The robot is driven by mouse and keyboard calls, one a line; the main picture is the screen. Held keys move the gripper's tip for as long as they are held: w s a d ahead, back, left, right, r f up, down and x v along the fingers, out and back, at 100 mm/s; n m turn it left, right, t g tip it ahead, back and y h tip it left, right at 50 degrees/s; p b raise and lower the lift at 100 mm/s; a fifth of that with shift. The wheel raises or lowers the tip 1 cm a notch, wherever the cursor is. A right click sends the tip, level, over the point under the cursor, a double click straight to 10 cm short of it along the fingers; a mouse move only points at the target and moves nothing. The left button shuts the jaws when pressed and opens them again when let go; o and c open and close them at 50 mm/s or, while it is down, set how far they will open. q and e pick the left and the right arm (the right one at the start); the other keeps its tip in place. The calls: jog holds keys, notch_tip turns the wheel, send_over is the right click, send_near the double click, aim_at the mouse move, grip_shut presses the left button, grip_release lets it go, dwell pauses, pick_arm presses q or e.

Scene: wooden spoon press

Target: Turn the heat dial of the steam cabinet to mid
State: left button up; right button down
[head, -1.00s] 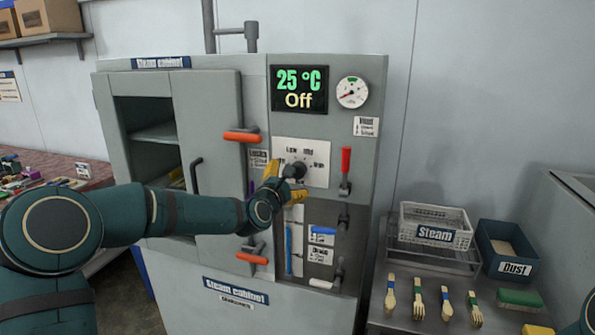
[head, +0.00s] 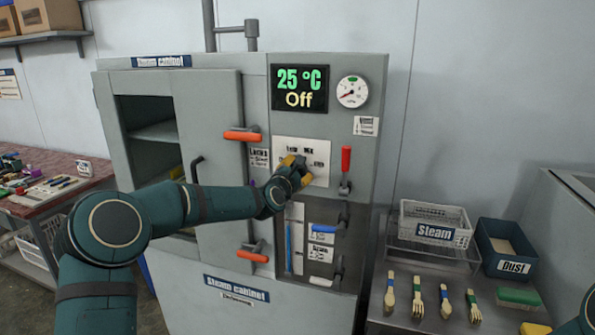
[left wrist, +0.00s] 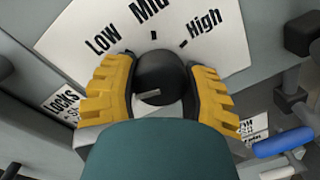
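The heat dial is a round black knob (left wrist: 163,80) on a white plate (left wrist: 215,30) marked Low, Mid and High. My left gripper (head: 298,168) is at the dial. In the left wrist view its two yellow fingers (left wrist: 152,88) stand on either side of the knob, close to its sides; I cannot tell whether both touch it. The knob's pointer is hard to read.
A red lever (head: 346,160) is right of the dial plate. Orange door handles (head: 243,136) are to the left. A steel table at right holds a Steam basket (head: 435,232), a Dust bin (head: 507,250) and several brushes and utensils.

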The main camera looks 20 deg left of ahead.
pick_arm(q)
jog(key=c, duration=0.3)
jog(key=shift+m+b, duration=1.3)
jog(key=shift+m, duration=0.1)
jog(key=m+b, duration=0.1)
jog(key=m, duration=0.1)
jog(key=shift+m, duration=0.4)
jog(key=m+b, duration=0.1)
jog(key=m, duration=0.1)
jog(key=shift+m, duration=0.3)
jog(key=m, duration=0.2)
jog(key=m+b, duration=0.1)
jog(key=m, duration=0.2)
jog(key=shift+r+g+y, duration=0.15)
jog(key=shift+g+y, duration=0.15)
jog(key=m, duration=0.5)
jog(key=shift+m, duration=0.3)
jog(key=shift+y, duration=0.3)
